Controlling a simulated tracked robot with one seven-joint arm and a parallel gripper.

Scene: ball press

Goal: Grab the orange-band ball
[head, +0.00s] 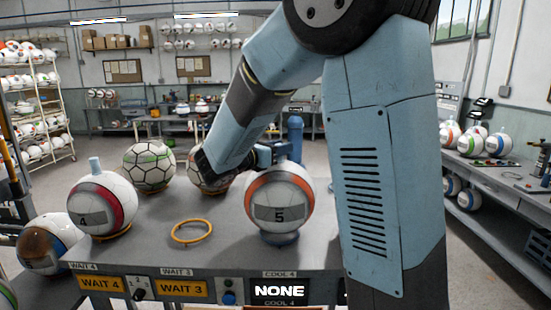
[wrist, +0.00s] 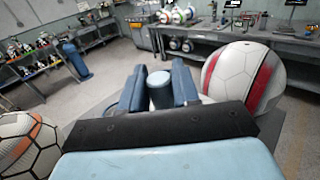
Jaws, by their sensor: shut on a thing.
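The orange-band ball (head: 279,212) is white with an orange ring around a grey plate marked 5. It is at the front right of the grey bench, above the COOL 4 label, with a blue ring seat (head: 280,238) at its foot. I cannot tell whether the ball touches the seat. My gripper (head: 268,153) is at the top of this ball. In the wrist view my gripper (wrist: 160,88) is shut on a blue-grey knob (wrist: 161,92), one finger on each side. The ball's body is hidden there by my wrist.
An empty yellow ring (head: 192,232) lies left of the ball. A red-band ball marked 4 (head: 100,205) and a green-marked hex-pattern ball (head: 149,167) stand on the bench. Another ball (head: 209,178) is partly behind my arm. A brown-patched ball (head: 42,243) sits lower left.

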